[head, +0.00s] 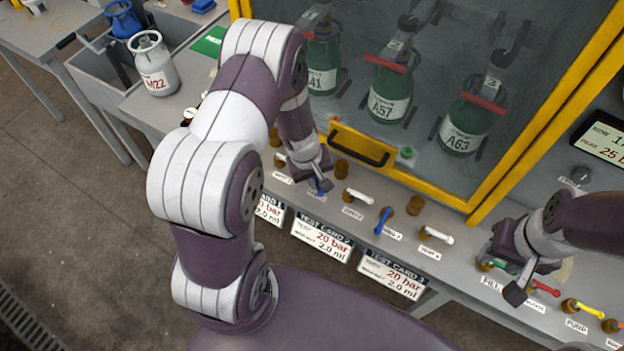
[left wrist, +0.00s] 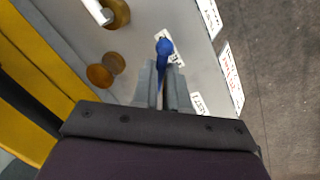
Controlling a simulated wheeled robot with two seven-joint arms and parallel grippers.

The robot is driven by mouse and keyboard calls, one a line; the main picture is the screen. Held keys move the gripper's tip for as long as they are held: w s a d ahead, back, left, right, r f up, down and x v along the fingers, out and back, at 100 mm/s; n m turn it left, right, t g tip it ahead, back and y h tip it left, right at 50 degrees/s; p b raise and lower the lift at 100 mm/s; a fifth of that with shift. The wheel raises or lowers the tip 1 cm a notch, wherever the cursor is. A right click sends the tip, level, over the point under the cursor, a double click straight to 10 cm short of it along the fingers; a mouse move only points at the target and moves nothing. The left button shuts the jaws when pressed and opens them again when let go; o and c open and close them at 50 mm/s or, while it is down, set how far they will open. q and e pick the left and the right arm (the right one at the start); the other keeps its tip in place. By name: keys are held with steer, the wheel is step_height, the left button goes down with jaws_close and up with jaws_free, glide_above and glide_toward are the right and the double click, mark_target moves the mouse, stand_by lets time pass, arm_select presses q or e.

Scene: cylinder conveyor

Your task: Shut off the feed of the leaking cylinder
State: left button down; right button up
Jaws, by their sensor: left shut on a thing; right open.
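My left gripper (head: 320,187) is shut on a blue lever on the front panel; in the left wrist view the blue lever (left wrist: 163,50) sticks out between the fingertips (left wrist: 160,85). Its label is partly hidden and unreadable. Another blue lever (head: 383,220) sits further right, turned toward the front edge. Behind the window stand green cylinders A41 (head: 322,78), A57 (head: 388,105) and A63 (head: 462,135). I cannot make out a leak on any of them. My right gripper (head: 522,282) is open by the green FILL lever (head: 492,265).
White levers (head: 358,197) (head: 437,235) alternate with the blue ones. Red (head: 545,289) and yellow (head: 588,310) levers lie to the right. A yellow-framed window with a black handle (head: 358,148) rises behind. Test cards (head: 320,238) hang along the front edge. A grey cylinder (head: 154,65) stands at left.

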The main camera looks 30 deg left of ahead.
arm_select(q)
steer(key=n, duration=0.2)
steer(key=w+n, duration=0.1)
steer(key=shift+d+r+n+y, duration=0.1)
steer(key=shift+d+n+y, duration=0.2)
steer(key=shift+d, duration=0.1)
steer(key=shift+w+d+n+t+y+p, duration=0.1)
steer(key=shift+w+n+y+p, duration=0.2)
steer(key=shift+n, duration=0.45)
steer(key=shift+w+d+n+t+h+p, duration=0.1)
steer(key=shift+n+p, duration=0.35)
steer(key=shift+n, duration=0.35)
steer(key=shift+w+d+n+t+y+p, duration=0.1)
steer(key=shift+w+n+y+p, duration=0.2)
steer(key=shift+n, duration=0.45)
steer(key=c, duration=1.1)
jaws_free()
steer(key=shift+c, duration=0.2)
step_height(320, 180, up, 12)
steer(key=s+p, duration=0.2)
steer(key=p, duration=0.3)
steer(key=shift+s+r+p, duration=0.15)
steer(key=shift+s+p, duration=0.15)
steer(key=shift+p, duration=0.1)
